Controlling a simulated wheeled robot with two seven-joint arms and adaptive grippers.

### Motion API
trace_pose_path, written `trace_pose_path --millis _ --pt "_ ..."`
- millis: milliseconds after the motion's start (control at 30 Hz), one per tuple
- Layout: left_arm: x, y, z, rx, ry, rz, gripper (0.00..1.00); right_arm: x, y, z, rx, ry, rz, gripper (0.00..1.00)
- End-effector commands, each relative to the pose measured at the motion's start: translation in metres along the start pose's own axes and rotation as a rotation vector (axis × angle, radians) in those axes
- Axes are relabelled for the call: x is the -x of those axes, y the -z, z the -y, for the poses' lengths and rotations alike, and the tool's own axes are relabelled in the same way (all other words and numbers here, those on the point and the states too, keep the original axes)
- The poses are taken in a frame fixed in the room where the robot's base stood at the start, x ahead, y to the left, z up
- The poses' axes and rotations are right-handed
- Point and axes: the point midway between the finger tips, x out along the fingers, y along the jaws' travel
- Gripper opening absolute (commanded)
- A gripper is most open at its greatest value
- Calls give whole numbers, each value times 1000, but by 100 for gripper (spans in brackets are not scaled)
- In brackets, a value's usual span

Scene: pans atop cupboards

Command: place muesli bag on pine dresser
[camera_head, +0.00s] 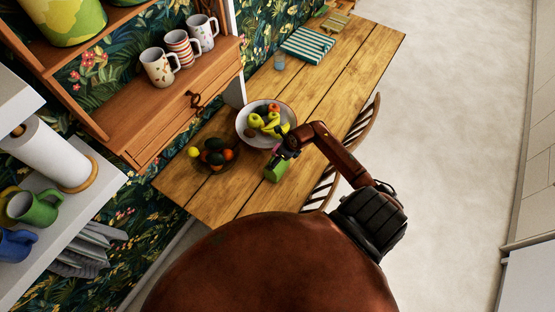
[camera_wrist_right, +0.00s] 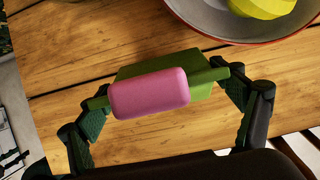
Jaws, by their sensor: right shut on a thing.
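The muesli bag seems to be the green packet (camera_head: 276,171) in my right gripper (camera_head: 281,158). In the right wrist view it is a green block (camera_wrist_right: 135,70) with a pink rounded part (camera_wrist_right: 150,92) facing the camera. The right gripper's fingers are shut on it from both sides, over the wooden table; I cannot tell whether it touches the table. The pine dresser (camera_head: 165,108) is at the upper left in the head view, with a ledge above a drawer front. Three mugs (camera_head: 182,48) stand on its ledge. My left gripper is not in view.
The table (camera_head: 335,75) carries a white fruit bowl (camera_head: 243,128), close beside the right gripper, and a dark fruit bowl (camera_head: 232,165). A glass (camera_head: 279,62) and a striped cloth (camera_head: 307,45) lie further back. The dresser ledge is clear left of the mugs. A chair (camera_head: 320,190) is at right.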

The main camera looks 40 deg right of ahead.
Motion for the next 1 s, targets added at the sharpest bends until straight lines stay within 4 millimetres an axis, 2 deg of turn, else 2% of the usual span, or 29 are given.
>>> trace_pose_path --millis 100,200,567,600,800,1000 --pt "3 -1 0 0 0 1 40 -15 7 -1 -5 -3 0 28" --pt "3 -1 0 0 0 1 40 -22 10 -1 -2 -1 1 28" --pt "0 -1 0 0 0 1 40 -26 12 0 0 0 1 28" --pt "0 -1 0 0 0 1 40 -27 14 -1 -1 -1 -2 87" --pt "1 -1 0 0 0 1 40 -26 13 -1 -1 -1 -2 100" --pt "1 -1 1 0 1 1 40 -26 13 -1 -1 -1 -2 100"
